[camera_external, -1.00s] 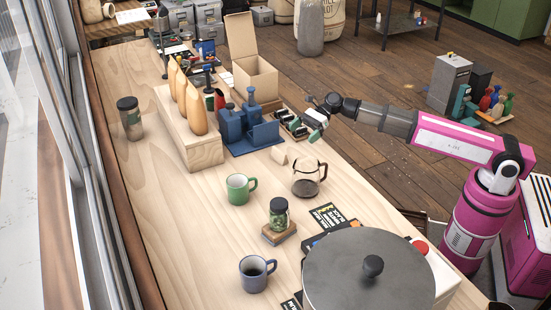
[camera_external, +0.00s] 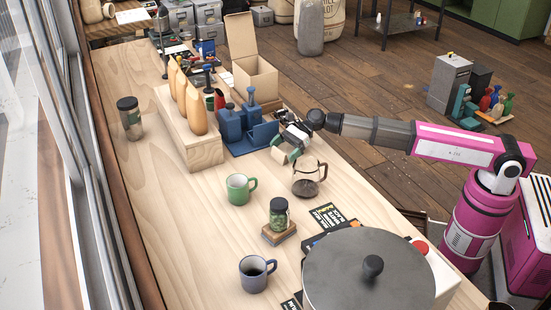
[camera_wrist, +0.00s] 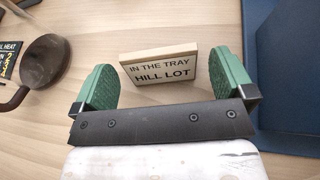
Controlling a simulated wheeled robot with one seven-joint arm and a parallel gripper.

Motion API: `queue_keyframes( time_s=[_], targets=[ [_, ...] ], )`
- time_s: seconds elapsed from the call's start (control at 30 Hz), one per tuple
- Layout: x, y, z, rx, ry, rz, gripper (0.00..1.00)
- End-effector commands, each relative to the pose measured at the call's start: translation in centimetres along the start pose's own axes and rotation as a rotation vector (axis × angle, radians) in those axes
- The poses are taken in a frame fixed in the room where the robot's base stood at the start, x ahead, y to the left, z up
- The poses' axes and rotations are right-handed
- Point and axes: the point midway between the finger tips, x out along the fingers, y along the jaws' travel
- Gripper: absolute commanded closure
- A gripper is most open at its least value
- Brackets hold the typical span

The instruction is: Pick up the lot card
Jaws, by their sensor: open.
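The lot card (camera_wrist: 158,66) is a small pale sign with a wooden edge, lettered "IN THE TRAY HILL LOT". In the wrist view it stands on the wooden counter between my two green fingertips, seemingly apart from both. My gripper (camera_wrist: 165,80) is open and empty. In the external view my gripper (camera_external: 286,152) is low over the counter, between the blue stand and the glass carafe, and it hides the card.
The blue stand (camera_external: 248,146) is close on one side; its blue surface (camera_wrist: 288,75) fills the wrist view's right. The carafe (camera_external: 306,181) is on the other side, its dark round part (camera_wrist: 42,62) at left. A green mug (camera_external: 238,189) stands nearby.

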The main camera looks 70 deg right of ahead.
Motion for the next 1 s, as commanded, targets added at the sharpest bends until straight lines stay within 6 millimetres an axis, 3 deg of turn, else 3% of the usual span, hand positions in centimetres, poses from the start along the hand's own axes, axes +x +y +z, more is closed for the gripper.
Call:
queue_keyframes(
  time_s=[0.27,0.4,0.77,1.0],
  targets=[
    [0.6,0.0,0.0,0.000,0.000,0.000,0.00],
    [0.6,0.0,0.0,0.000,0.000,0.000,0.46],
    [0.4,0.0,0.2,-0.001,-0.001,0.000,0.47],
    [-0.7,0.0,2.9,-0.002,-0.002,-0.001,0.47]
  ],
)
